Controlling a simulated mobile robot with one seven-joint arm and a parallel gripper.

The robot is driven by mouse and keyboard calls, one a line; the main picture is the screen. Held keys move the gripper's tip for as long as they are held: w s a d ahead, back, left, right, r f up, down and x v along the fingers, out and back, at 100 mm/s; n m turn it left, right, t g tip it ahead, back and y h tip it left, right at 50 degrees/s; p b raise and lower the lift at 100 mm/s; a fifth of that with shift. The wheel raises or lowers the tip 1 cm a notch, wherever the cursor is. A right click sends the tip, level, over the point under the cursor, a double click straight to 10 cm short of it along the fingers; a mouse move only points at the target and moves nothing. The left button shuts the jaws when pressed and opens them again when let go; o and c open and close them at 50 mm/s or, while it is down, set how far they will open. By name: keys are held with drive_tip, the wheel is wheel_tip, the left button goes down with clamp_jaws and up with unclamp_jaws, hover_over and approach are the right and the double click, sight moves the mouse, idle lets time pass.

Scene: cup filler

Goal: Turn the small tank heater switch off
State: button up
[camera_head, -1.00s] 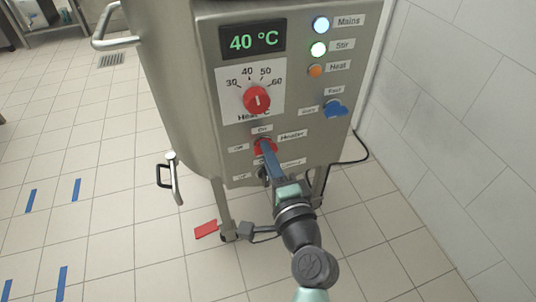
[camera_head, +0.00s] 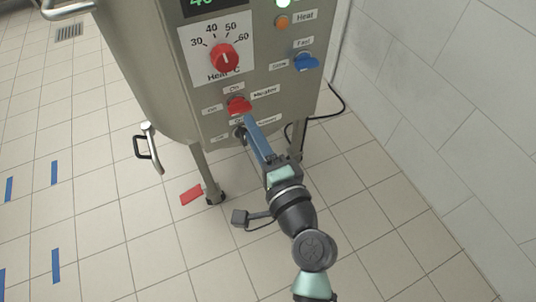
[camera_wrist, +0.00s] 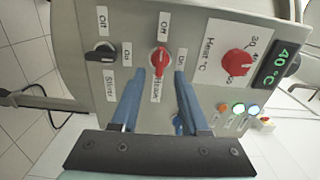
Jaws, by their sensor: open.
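The heater switch is a red turn knob (camera_head: 239,104) on the steel tank's front panel, below the dial. Its labels read On above and Off at left. In the wrist view, the red knob (camera_wrist: 160,62) has its handle in line with the Off label above it. My gripper (camera_head: 247,119) has long blue fingers, with the tips just below the red knob in the head view. In the wrist view, the open fingertips (camera_wrist: 158,74) stand to either side of the knob's lower end, with a gap between them. Whether they touch it, I cannot tell.
A black switch (camera_wrist: 100,52) sits beside the heater knob, lower on the panel. A red temperature dial (camera_head: 225,58) and a blue Fast/Slow knob (camera_head: 306,61) are above. A black cable (camera_head: 330,112) hangs at right. A tiled wall (camera_head: 430,100) stands right.

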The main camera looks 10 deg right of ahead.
drive_tip(key=v, duration=0.7)
drive_tip(key=shift+s, duration=0.2)
drive_tip(key=shift+r, duration=0.1)
